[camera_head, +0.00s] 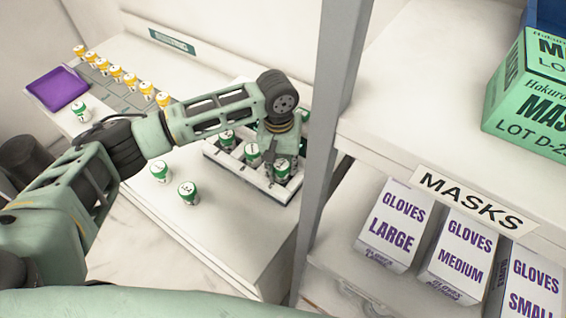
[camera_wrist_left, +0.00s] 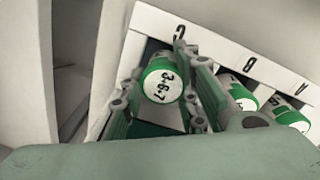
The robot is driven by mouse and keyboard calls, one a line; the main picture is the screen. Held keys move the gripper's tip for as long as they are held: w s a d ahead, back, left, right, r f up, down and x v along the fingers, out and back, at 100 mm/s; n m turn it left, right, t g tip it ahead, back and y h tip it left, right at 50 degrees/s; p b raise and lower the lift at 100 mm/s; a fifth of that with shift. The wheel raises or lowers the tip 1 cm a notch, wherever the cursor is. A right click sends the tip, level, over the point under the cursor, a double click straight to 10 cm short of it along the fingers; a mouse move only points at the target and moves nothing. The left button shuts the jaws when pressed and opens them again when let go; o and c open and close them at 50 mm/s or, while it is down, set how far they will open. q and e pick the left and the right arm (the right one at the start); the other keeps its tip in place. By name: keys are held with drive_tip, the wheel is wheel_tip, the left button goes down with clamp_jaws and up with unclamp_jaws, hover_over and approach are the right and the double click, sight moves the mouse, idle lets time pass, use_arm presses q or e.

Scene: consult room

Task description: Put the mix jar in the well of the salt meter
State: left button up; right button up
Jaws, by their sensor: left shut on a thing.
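My left gripper (camera_head: 270,158) is shut on a green-and-white jar (camera_head: 282,170), likely the mix jar. In the left wrist view this jar (camera_wrist_left: 162,81) sits between the fingers (camera_wrist_left: 160,88), its top marked with what reads as 3, 6 and 7. It is at the slot lettered C of a white holder (camera_head: 228,169); I cannot tell whether it rests on the slot's bottom. Two more green jars stand in slots B (camera_wrist_left: 238,90) and A (camera_wrist_left: 288,115). I cannot tell whether this holder is the salt meter; my arm hides what is behind it. My right gripper is not in view.
Two loose green jars (camera_head: 159,171) (camera_head: 188,192) stand on the white counter (camera_head: 225,235), and another (camera_head: 81,111) near a purple tray (camera_head: 58,88). Several yellow-capped jars (camera_head: 130,79) line the back left. A grey post (camera_head: 335,100) and shelves with glove boxes (camera_head: 395,225) bound the right.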

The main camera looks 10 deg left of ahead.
use_arm(q)
drive_tip(key=shift+f, duration=0.1)
drive_tip(key=o, duration=1.1)
